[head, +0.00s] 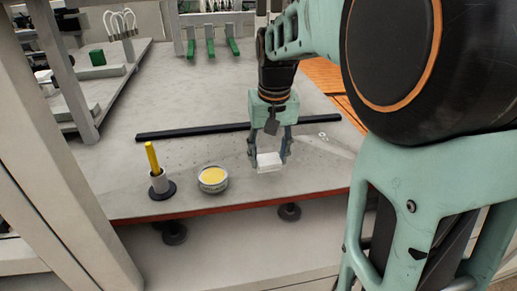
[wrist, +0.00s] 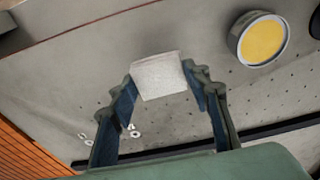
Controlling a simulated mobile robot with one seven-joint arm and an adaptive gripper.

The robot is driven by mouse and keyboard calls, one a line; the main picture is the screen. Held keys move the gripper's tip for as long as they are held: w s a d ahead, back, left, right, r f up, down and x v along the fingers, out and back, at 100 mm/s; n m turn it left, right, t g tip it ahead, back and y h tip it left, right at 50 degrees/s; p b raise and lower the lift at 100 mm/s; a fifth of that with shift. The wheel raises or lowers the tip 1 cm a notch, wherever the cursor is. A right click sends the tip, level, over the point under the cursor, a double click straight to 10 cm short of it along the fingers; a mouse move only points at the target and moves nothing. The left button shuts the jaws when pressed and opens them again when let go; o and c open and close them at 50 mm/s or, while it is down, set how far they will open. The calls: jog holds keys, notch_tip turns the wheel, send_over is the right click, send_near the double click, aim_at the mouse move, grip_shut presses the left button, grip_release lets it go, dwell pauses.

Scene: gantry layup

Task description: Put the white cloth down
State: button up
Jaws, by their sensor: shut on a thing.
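The white cloth (head: 269,161) is a small folded white block between the fingertips of my gripper (head: 269,158), near the front edge of the grey table. In the wrist view the cloth (wrist: 159,76) sits between the two fingers of my gripper (wrist: 162,80), which are shut on it. The cloth is at or close above the table surface; I cannot tell whether it touches.
A round tin with yellow contents (head: 213,179) stands just left of the cloth. Further left, a yellow-handled tool (head: 153,160) stands upright in a holder. A long black bar (head: 195,131) lies behind. Green-tipped clamps (head: 212,48) are at the back.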

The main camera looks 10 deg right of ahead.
aim_at(269, 161)
jog(key=shift+f+b, duration=0.85)
jog(key=shift+f, duration=0.85)
jog(key=shift+f, duration=0.15)
jog(key=o, duration=1)
jog(key=shift+s+r+b, duration=0.1)
jog(key=shift+s+r, duration=0.1)
jog(key=shift+r, duration=1.1)
jog(key=shift+s+r+b, duration=0.1)
jog(key=shift+s+r, duration=0.05)
jog(key=shift+r, duration=1.1)
jog(key=shift+s+r+b, duration=0.1)
jog(key=shift+s+r, duration=0.1)
jog(key=shift+r, duration=1.1)
